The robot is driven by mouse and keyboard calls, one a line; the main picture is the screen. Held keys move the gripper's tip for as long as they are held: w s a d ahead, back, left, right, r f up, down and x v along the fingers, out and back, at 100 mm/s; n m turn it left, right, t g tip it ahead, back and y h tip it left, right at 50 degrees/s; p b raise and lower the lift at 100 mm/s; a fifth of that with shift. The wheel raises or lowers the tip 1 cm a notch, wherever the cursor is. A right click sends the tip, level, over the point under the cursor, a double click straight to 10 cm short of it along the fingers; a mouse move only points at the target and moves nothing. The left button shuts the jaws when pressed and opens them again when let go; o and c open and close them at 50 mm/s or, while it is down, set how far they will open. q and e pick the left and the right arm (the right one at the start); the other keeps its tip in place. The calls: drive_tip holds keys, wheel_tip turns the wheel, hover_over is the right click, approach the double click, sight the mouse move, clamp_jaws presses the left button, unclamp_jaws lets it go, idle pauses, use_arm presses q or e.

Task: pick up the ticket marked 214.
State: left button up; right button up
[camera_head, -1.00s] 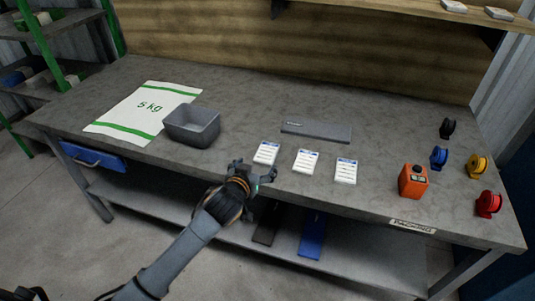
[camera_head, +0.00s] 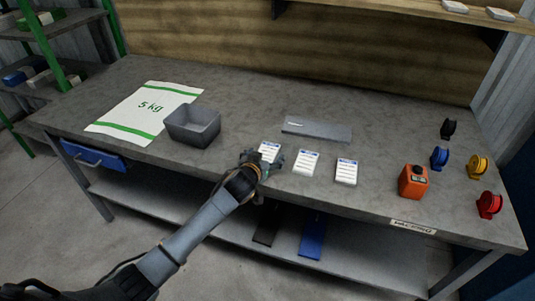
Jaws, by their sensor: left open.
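Three small white tickets with blue headers lie in a row on the grey workbench (camera_head: 380,205): a left ticket (camera_head: 268,148), a middle ticket (camera_head: 306,163) and a right ticket (camera_head: 346,172). Their print is too small to read, so I cannot tell which is marked 214. My left gripper (camera_head: 264,161) is open at the near edge of the left ticket and hides its lower part. I cannot tell whether it touches the ticket. My right gripper is not in view.
A grey bar (camera_head: 317,129) lies behind the tickets. An orange device (camera_head: 413,181) and several coloured reels, one red (camera_head: 489,205), stand at the right.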

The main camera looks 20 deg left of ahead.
use_arm(q)
drive_tip(key=shift+c, duration=0.4)
drive_tip(key=c, duration=1.2)
drive_tip(key=shift+o, duration=0.2)
drive_tip(key=shift+r, duration=0.6)
drive_tip(key=s+d+r, duration=0.1)
drive_tip(key=s+r, duration=1)
drive_tip(key=s, duration=0.3)
drive_tip(key=shift+r, duration=0.4)
